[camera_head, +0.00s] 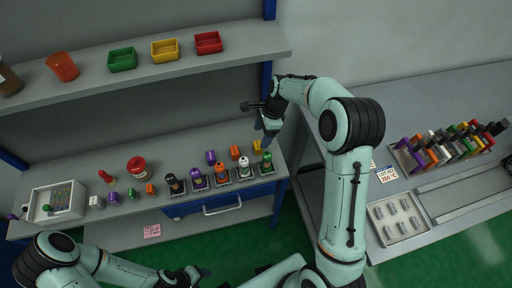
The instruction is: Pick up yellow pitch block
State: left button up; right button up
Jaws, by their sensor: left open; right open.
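A small yellow block (257,146) stands at the back right of the lower shelf, beside an orange block (234,153) and behind a green-topped bottle (267,162). I take it for the yellow pitch block. My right gripper (268,138) points down just right of the yellow block and slightly above it. It is open and holds nothing that I can see; its exact gap to the block is unclear. My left gripper (198,276) is open, low at the front over the green floor, away from the shelf.
Several dark-based bottles line the shelf front (220,177). A purple piece (211,158) stands behind them. Green (122,59), yellow (165,50) and red (208,43) bins sit on the upper shelf. A rack of coloured blocks (403,158) stands on the right table.

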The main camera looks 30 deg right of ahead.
aim_at(258, 145)
jog(key=x, duration=0.4)
jog(key=shift+s, duration=0.3)
jog(key=shift+w+a+f, duration=0.1)
jog(key=shift+a+f, duration=0.1)
jog(key=shift+f, duration=0.15)
grip_shut()
